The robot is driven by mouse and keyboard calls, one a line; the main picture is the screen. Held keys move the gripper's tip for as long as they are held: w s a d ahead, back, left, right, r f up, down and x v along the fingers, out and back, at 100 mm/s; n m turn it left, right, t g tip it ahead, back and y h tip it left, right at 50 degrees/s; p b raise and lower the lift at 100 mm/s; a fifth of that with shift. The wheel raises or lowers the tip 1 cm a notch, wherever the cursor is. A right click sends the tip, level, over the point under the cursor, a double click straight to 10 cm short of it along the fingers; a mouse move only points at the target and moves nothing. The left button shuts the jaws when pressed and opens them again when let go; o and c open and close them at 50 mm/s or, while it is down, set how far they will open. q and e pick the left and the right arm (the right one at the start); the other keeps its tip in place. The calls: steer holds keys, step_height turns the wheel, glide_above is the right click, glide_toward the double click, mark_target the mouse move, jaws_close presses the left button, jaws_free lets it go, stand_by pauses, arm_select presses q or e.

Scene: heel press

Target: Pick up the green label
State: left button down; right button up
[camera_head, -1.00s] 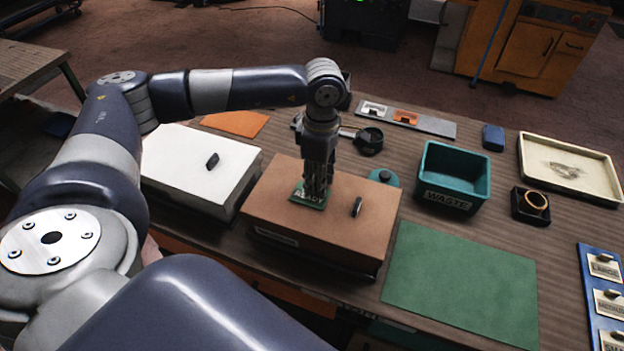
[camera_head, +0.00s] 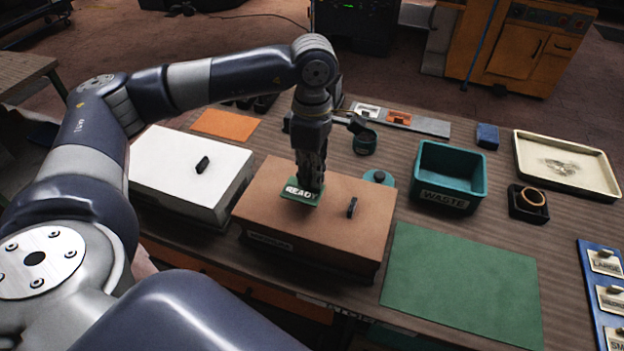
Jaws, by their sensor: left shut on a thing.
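The green label (camera_head: 304,194) reads "READY" in white letters. It is in the head view above the lid of the brown box (camera_head: 270,205), near the middle of the picture. My left gripper (camera_head: 311,183) points down and is shut on the label at its upper edge. The label is tilted so its face shows to me. It seems to be a little above the lid; the exact gap is hard to tell. The fingertips are partly hidden by the label. My right gripper is not in view.
A white box (camera_head: 185,165) stands left of the brown one. A teal WASTE bin (camera_head: 450,185), a cream tray (camera_head: 600,180) and a black holder with a ring (camera_head: 517,205) stand to the right. A green mat (camera_head: 460,285) lies clear at front right.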

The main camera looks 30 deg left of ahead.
arm_select(q)
steer(key=s+d+r+b, duration=0.1)
steer(key=s+d+r, duration=0.1)
steer(key=s, duration=0.4)
steer(key=s+d+r+b, duration=0.1)
steer(key=s+d+r, duration=0.1)
steer(key=s+d, duration=0.2)
steer(key=shift+s+r+b, duration=0.2)
steer(key=shift+s+b, duration=0.15)
steer(key=shift+s, duration=1.2)
steer(key=shift+d, duration=0.1)
